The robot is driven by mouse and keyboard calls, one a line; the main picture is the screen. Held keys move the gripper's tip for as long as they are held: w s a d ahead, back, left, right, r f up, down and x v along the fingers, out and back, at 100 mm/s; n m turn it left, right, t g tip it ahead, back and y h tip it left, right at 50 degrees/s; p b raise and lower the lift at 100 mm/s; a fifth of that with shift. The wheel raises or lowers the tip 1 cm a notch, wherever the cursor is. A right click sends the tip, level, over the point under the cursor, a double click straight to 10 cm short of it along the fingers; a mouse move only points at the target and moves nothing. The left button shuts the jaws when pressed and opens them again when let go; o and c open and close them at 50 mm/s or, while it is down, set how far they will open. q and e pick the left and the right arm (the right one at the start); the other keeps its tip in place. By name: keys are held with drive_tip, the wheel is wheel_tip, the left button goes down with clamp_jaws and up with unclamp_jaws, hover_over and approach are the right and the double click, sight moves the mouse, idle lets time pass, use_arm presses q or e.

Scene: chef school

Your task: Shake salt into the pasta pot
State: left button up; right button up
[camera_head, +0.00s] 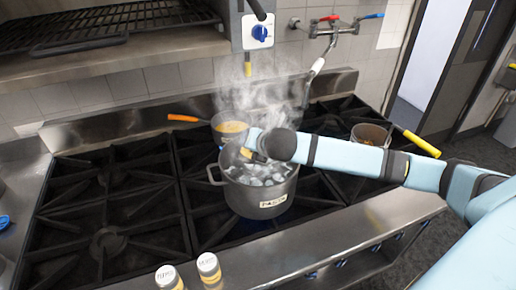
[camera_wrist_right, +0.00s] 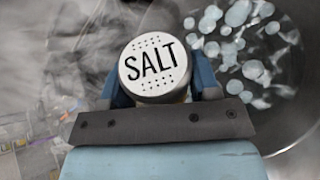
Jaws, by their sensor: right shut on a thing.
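The pasta pot (camera_head: 262,203) is a grey metal pot with a label on its front and bubbling, pale content. It stands on the black stove grates, and steam rises around it. My right gripper (camera_head: 254,146) is over the pot's back left part. In the right wrist view, it is shut on the salt shaker (camera_wrist_right: 155,66), whose round white lid reads SALT and has small holes. The pot's bubbling inside (camera_wrist_right: 245,45) shows beside the shaker in that view. In the head view the shaker is mostly hidden by my gripper. My left gripper is not in view.
Two white-capped jars (camera_head: 168,276) (camera_head: 208,265) stand at the front edge. A pan with a yellow handle (camera_head: 421,144) is at the right. The left grates (camera_head: 108,215) are clear.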

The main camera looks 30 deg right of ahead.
drive_tip(key=m+y+b, duration=0.1)
drive_tip(key=y+b, duration=0.1)
drive_tip(key=a+m+y+b, duration=0.1)
drive_tip(key=m+y+b, duration=0.1)
drive_tip(key=b, duration=0.1)
drive_tip(key=r+m+y+b, duration=0.1)
drive_tip(key=y+b, duration=0.1)
drive_tip(key=shift+a+m+b, duration=0.15)
drive_tip(key=shift+m+b, duration=0.2)
drive_tip(key=shift+m, duration=0.05)
drive_tip(key=shift+r+m+y+p, duration=0.5)
drive_tip(key=shift+r+y+p, duration=0.2)
drive_tip(key=shift+p, duration=0.05)
drive_tip(key=shift+d+r+m+y+b, duration=0.15)
drive_tip(key=shift+m+y+b, duration=0.2)
drive_tip(key=shift+m+y, duration=0.2)
drive_tip(key=shift+d+r+m+y+b, duration=0.1)
drive_tip(key=shift+m+y+b, duration=0.2)
drive_tip(key=shift+m+y, duration=0.2)
drive_tip(key=shift+r+m+t+y+b, duration=0.35)
drive_tip(key=shift+m+t+y+b, duration=0.15)
drive_tip(key=shift+m+y+b, duration=0.3)
drive_tip(key=shift+r, duration=0.15)
